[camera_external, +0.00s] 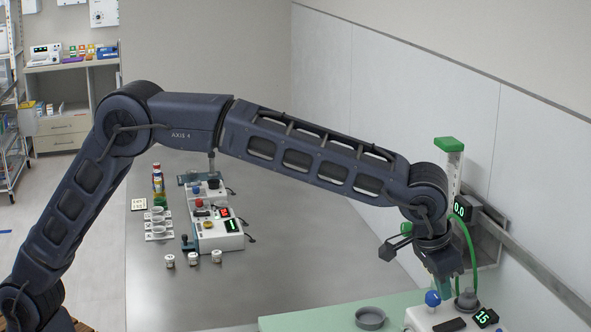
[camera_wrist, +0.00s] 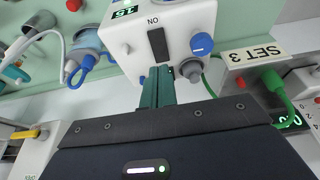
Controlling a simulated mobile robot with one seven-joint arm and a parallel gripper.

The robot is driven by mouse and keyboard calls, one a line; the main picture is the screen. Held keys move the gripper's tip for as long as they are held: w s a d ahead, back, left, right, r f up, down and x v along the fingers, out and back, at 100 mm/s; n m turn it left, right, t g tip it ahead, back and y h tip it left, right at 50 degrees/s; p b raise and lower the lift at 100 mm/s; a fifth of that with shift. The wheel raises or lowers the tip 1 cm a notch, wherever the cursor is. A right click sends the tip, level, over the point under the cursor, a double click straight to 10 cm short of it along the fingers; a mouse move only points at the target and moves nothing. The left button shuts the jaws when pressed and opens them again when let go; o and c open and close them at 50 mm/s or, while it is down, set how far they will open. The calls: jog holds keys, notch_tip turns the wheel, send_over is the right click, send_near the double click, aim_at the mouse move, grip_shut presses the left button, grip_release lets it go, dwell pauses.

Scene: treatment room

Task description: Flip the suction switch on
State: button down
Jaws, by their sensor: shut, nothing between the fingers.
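A white unit (camera_wrist: 180,18) with a black rocker switch (camera_wrist: 158,45) is at the top middle of the wrist view. The word ON is printed beside the switch. The unit (camera_external: 420,318) also shows at the bottom right of the external view, with the dark switch (camera_external: 450,325) on its top. My gripper (camera_wrist: 158,70) is shut and empty. Its green fingertips are close to the switch's near end; I cannot tell whether they touch it. In the external view my gripper (camera_external: 445,278) points down above the unit.
A blue knob (camera_wrist: 202,44) sits right of the switch, and a SET 3 label (camera_wrist: 256,54) is farther right. A display (camera_external: 459,208) reads 0.0 on the wall rail, above a green hose (camera_external: 470,250). A grey bowl (camera_external: 370,318) stands left of the unit.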

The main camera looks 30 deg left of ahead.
jog(key=s+a+v, duration=0.1)
jog(key=v, duration=0.6)
jog(key=shift+f, duration=0.1)
dwell(0.4)
